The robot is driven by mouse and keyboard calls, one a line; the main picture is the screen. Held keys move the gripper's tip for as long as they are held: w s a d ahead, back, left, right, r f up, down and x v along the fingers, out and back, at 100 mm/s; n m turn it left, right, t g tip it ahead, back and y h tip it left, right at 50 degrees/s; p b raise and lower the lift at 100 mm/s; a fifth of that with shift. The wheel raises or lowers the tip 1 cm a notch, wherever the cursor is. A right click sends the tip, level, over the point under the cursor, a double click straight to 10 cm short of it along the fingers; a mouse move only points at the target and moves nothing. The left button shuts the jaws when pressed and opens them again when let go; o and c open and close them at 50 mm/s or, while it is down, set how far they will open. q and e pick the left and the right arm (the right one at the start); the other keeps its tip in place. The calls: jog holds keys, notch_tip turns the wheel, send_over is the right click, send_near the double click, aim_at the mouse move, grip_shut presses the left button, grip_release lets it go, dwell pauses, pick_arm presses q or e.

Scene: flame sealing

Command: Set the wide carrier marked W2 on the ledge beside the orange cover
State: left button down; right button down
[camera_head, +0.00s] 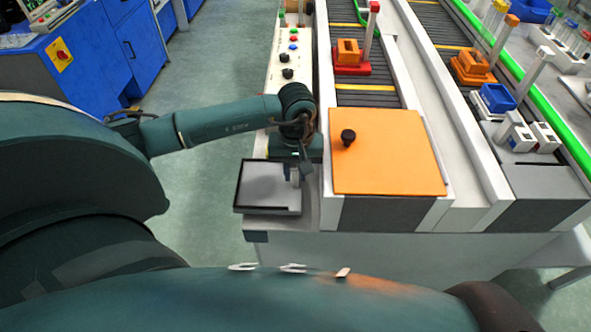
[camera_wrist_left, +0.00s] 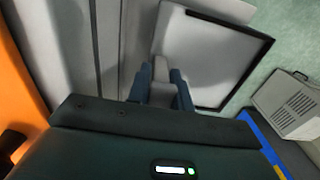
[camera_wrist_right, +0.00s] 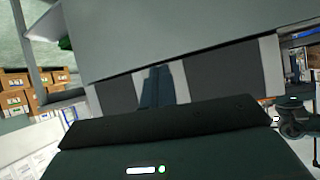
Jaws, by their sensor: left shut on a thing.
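My left gripper (camera_head: 295,160) is shut on a pale grey upright part (camera_head: 293,176), which I take to be of the wide carrier. It also shows between the fingers in the left wrist view (camera_wrist_left: 162,75). No W2 marking is readable. A square grey plate with a dark rim (camera_head: 237,196) lies directly beside and below it, left of the orange cover (camera_head: 388,150). I cannot tell whether the plate and upright are one piece. The ledge (camera_head: 311,213) runs along the cover's left side, partly hidden by my gripper. In the right wrist view, my right gripper (camera_wrist_right: 157,82) is shut and empty.
A black knob (camera_head: 348,137) stands on the cover. A red carrier (camera_head: 352,65) with a tall post is on the conveyor behind it. Orange (camera_head: 472,66) and blue (camera_head: 497,98) carriers stand to the right. A button panel (camera_head: 288,58) lies beyond my left gripper. Open floor is left.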

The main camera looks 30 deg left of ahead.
pick_arm(q)
jog(key=shift+f, duration=0.25)
pick_arm(e)
jog(key=shift+a+f, duration=0.1)
jog(key=shift+a, duration=0.05)
pick_arm(q)
jog(key=shift+r, duration=0.1)
jog(key=c, duration=1.3)
grip_release()
jog(key=shift+o, duration=0.2)
pick_arm(e)
jog(key=shift+r, duration=0.3)
pick_arm(q)
jog(key=shift+r+p, duration=0.35)
notch_tip(320, 180, up, 4)
jog(key=shift+w+r, duration=0.1)
jog(key=shift+r, duration=0.05)
notch_tip(320, 180, up, 7)
jog(key=shift+r+b, duration=0.2)
jog(key=shift+b, duration=0.25)
jog(key=shift+r, duration=0.35)
